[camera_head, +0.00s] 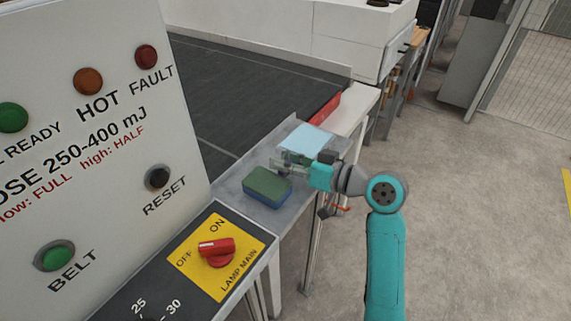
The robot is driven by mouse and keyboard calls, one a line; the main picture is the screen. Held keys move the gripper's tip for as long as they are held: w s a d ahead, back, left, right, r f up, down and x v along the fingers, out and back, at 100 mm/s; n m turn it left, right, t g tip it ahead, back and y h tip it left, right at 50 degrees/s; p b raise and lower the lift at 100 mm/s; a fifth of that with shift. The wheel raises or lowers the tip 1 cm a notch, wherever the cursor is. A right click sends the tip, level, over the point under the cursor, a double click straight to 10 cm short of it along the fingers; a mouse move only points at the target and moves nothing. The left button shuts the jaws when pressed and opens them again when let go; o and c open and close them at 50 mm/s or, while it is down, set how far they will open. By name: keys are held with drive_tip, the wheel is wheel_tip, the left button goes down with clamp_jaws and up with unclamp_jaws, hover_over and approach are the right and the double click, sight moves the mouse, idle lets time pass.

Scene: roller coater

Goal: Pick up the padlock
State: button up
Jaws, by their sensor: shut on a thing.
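My gripper (288,169) reaches in from the right over the grey metal ledge beside the belt. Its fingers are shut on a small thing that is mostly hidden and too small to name. I cannot make out a padlock clearly anywhere in the view. The fingertips are between a light blue folded cloth or pad (307,140) behind them and a green and blue sponge-like block (267,187) in front. I cannot tell whether the held thing touches the ledge.
A white control panel (110,190) with lamps and buttons rises at left. A red lamp switch (217,248) on a yellow plate is at the front. The dark conveyor belt (250,90) lies behind the ledge. A small red-orange item (342,208) shows below my wrist. Open floor is at right.

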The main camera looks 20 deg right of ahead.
drive_tip(key=shift+r, duration=0.15)
wheel_tip(320, 180, up, 4)
drive_tip(key=shift+f, duration=0.2)
drive_tip(key=f+v, duration=0.1)
drive_tip(key=v, duration=1.1)
drive_tip(key=f+v, duration=0.1)
drive_tip(key=v, duration=0.5)
drive_tip(key=shift+s+f, duration=0.15)
drive_tip(key=shift+f, duration=0.25)
